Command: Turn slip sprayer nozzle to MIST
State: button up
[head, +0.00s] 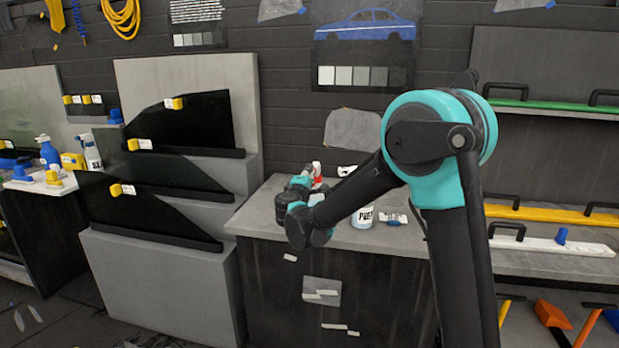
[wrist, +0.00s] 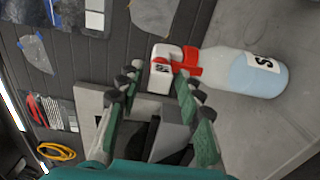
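The slip sprayer is a clear bottle (wrist: 243,72) of pale blue liquid with a red collar and trigger (wrist: 188,63). It lies sideways in the wrist view, and its white label shows only a partial word starting with S. Its white nozzle (wrist: 162,62) has a small marked face, too small to read. My gripper (wrist: 157,82) is open, with its fingertips spread around the near side of the nozzle; contact is unclear. In the head view the sprayer's red part (head: 317,176) shows beside my gripper (head: 300,183), and my arm hides most of the bottle.
Dark tinted panels (head: 185,125) lean on stands at the left. A wall is behind the counter.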

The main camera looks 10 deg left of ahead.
jog(key=shift+s, duration=0.1)
jog(key=s, duration=1.1)
jog(key=shift+s+a, duration=0.25)
jog(key=shift+s, duration=0.15)
jog(key=s+d+f+m+g+h, duration=0.1)
jog(key=d+f+m+g, duration=0.25)
jog(key=d, duration=0.65)
jog(key=s+d+f+m+g+h, duration=0.2)
jog(key=d+f, duration=0.3)
jog(key=d, duration=0.4)
jog(key=s+d+f+m+g+h, duration=0.1)
jog(key=d+f+m+g, duration=0.25)
jog(key=d, duration=0.65)
jog(key=s+d+f+m+g+y, duration=0.1)
jog(key=s+d+f+m, duration=0.1)
jog(key=s, duration=0.4)
jog(key=s+d+f+m+g+y, duration=0.2)
jog(key=s+d+f+m, duration=0.1)
jog(key=s+f, duration=0.3)
jog(key=s+d+f+m+g+y, duration=0.1)
jog(key=s+d+f+m, duration=0.2)
jog(key=s+f, duration=0.2)
jog(key=s, duration=0.3)
jog(key=shift+s+d+m+g+y, duration=0.2)
jog(key=shift+m+g+y, duration=0.1)
jog(key=shift+g, duration=0.1)
